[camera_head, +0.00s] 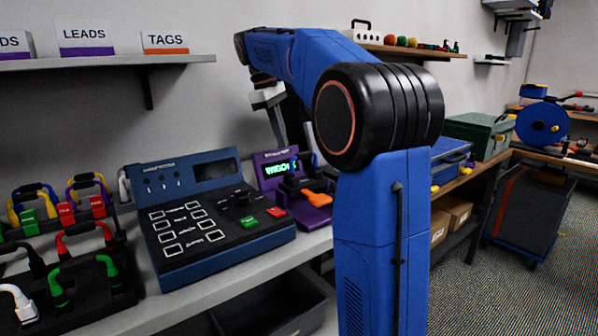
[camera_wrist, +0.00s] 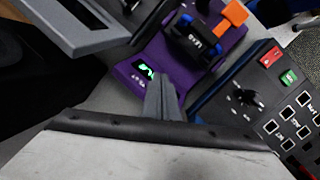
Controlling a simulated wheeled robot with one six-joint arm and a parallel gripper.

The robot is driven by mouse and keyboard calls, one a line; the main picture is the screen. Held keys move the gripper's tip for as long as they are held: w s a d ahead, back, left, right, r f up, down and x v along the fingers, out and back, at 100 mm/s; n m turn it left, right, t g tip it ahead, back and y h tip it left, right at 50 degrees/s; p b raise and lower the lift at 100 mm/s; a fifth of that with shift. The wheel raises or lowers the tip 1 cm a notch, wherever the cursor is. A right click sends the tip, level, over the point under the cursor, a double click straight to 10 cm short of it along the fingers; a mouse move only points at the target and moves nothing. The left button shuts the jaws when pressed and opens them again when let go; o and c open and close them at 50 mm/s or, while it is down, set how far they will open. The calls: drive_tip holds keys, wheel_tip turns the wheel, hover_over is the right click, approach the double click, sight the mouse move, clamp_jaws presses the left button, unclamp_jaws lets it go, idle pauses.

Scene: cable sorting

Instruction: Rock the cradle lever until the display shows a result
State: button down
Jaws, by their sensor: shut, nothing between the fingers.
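The purple tester (camera_head: 272,185) stands on the bench at the centre of the head view and also shows in the wrist view (camera_wrist: 205,75). Its small display (camera_head: 280,168) glows green with text I cannot read fully; in the wrist view the display (camera_wrist: 146,70) is partly covered by my fingers. A black and blue cable piece (camera_wrist: 198,38) sits in the cradle on the tester. The orange lever (camera_head: 316,198) sticks out at its front and shows in the wrist view (camera_wrist: 234,13). My gripper (camera_wrist: 163,82) is shut and empty, above the display side, apart from the lever.
A blue console (camera_head: 200,220) with keys and red and green buttons stands left of the tester. Coloured cables (camera_head: 84,230) sit in racks further left. A shelf (camera_head: 120,61) with labelled signs hangs above. Blue and green cases (camera_head: 478,136) stand to the right behind my arm.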

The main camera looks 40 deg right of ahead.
drive_tip(key=s+f, duration=0.4)
drive_tip(key=s, duration=0.1)
idle(0.3)
drive_tip(key=shift+s+d+f, duration=0.1)
drive_tip(key=shift+s, duration=0.1)
idle(1.8)
drive_tip(key=shift+s+f, duration=0.15)
drive_tip(key=shift+s, duration=0.1)
drive_tip(key=shift+s+f, duration=0.45)
drive_tip(key=shift+s, duration=0.05)
idle(1.5)
idle(0.5)
drive_tip(key=shift+w+r, duration=0.7)
drive_tip(key=shift+w, duration=0.2)
drive_tip(key=shift+w+r, duration=0.8)
drive_tip(key=shift+w, duration=0.2)
drive_tip(key=shift+w+r, duration=0.75)
drive_tip(key=shift+w, duration=0.2)
